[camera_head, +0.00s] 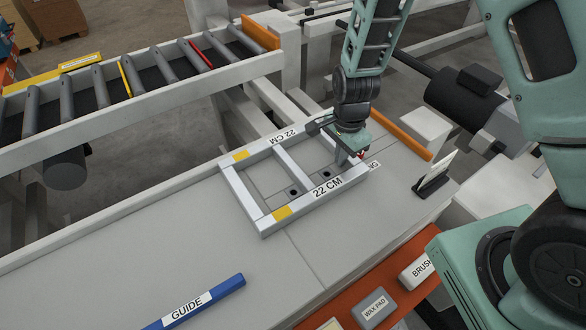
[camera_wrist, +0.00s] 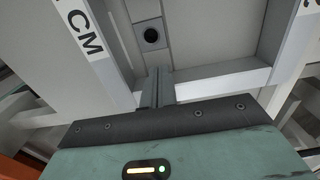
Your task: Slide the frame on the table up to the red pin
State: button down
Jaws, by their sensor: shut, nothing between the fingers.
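The frame (camera_head: 237,188) lies flat on the table. It is pale, with a middle crossbar, two yellow patches and "22 CM" labels on its long sides. My gripper (camera_head: 349,160) is shut and points down at the frame's right end, with nothing between its fingers. In the wrist view its fingertips (camera_wrist: 157,75) overlap the pale end bar (camera_wrist: 225,78) of the frame; I cannot tell whether they touch it.
A dark hole (camera_wrist: 151,36) shows in the table inside the frame. A blue GUIDE bar (camera_head: 195,302) lies at the front left. An orange strip (camera_head: 403,136) and a small dark card stand (camera_head: 432,183) are to the right. The table (camera_head: 150,225) left of the frame is clear.

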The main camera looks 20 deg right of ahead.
jog(key=shift+w+d, duration=0.1)
jog(key=shift+d, duration=0.2)
jog(key=shift+a, duration=0.15)
jog(key=shift+s+a+p, duration=0.3)
jog(key=shift+s+a, duration=0.05)
jog(key=shift+a, duration=0.45)
notch_tip(320, 180, up, 9)
jog(key=p, duration=0.8)
dwell(0.5)
